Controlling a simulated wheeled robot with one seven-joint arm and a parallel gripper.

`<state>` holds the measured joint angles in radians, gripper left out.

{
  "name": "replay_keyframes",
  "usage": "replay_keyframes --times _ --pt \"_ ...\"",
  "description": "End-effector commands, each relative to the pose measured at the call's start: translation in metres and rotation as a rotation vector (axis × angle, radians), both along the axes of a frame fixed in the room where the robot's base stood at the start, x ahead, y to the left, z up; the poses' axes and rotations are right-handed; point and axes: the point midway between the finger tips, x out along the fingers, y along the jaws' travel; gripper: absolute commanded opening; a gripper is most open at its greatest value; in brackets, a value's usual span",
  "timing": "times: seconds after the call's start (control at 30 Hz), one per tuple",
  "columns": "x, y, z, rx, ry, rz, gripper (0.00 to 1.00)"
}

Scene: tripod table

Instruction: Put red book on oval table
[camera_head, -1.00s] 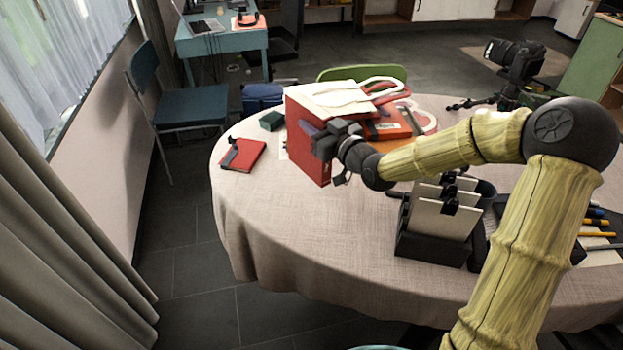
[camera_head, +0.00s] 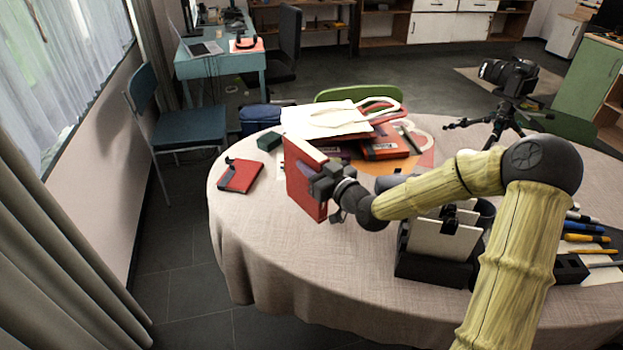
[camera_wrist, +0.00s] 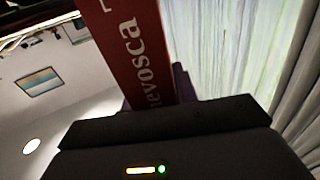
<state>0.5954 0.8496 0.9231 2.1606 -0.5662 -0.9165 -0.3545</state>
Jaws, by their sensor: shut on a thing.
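My gripper (camera_head: 333,180) is shut on a red book (camera_head: 302,182) and holds it upright over the far left part of the oval table. In the wrist view the red book (camera_wrist: 141,50) shows its spine with white letters, rising from between the dark jaws. The oval table (camera_head: 300,255) has a beige cloth. I cannot tell whether the book's lower edge touches the cloth.
A red notebook (camera_head: 240,176) and a small dark green box (camera_head: 269,141) lie left of the held book. A white bag (camera_head: 325,119) and orange-red books (camera_head: 385,146) lie behind it. A black organizer (camera_head: 432,268) and a camera tripod (camera_head: 497,125) stand right. The front left cloth is clear.

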Motion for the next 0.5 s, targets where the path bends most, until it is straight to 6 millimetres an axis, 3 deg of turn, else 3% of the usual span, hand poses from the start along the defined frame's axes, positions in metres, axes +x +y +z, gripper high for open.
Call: replay_keyframes --times 0.23,0.5 --pt "0.001 -0.001 0.000 0.002 -0.004 -0.002 0.00" --pt "0.000 0.000 -0.032 0.003 -0.001 -0.001 0.00"
